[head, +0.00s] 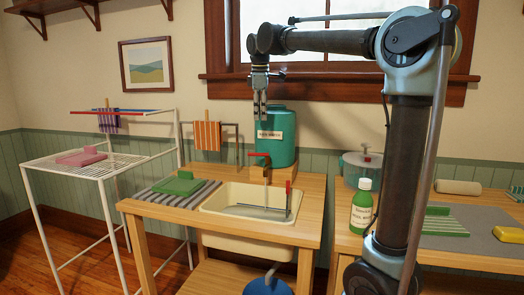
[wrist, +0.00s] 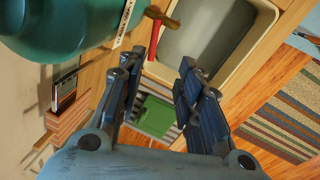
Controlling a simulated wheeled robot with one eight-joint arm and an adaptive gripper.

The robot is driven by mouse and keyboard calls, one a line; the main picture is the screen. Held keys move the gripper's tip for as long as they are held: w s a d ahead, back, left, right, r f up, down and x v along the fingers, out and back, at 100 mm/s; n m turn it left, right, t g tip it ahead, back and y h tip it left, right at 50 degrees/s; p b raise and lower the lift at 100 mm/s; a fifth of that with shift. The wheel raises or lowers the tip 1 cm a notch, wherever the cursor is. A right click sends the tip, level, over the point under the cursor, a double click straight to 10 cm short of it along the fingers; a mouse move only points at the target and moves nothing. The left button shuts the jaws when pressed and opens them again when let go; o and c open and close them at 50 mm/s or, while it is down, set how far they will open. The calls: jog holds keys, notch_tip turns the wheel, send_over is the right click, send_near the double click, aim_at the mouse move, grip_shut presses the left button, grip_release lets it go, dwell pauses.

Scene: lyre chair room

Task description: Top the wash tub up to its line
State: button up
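The cream wash tub (head: 222,215) is set in a wooden bench, with a grey surface inside that may be water; it also shows in the wrist view (wrist: 262,22). A thin upright with a red top (head: 288,187) stands at its right side; I cannot make out a fill line. A green labelled canister (head: 280,130) stands behind the tub. A tap with a red handle (head: 258,155) hangs over the tub; the handle shows in the wrist view (wrist: 157,38). My gripper (head: 260,112) points down above the tap, apart from it. Its fingers (wrist: 160,66) are spread and empty.
A green block (head: 180,184) lies on a striped mat left of the tub. A striped cloth (head: 207,135) hangs behind it. A white drying rack (head: 75,170) stands left. A green bottle (head: 361,205) stands right, partly beside my arm. A blue object (head: 267,286) is below the tub.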

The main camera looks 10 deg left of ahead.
jog(key=w+f, duration=0.1)
jog(key=f, duration=0.4)
jog(key=w+a+f, duration=0.1)
jog(key=f, duration=0.5)
jog(key=w+a+f, duration=0.1)
jog(key=w+f, duration=0.1)
jog(key=f, duration=0.3)
jog(key=shift+w+f, duration=0.1)
jog(key=shift+f, duration=0.15)
grip_shut()
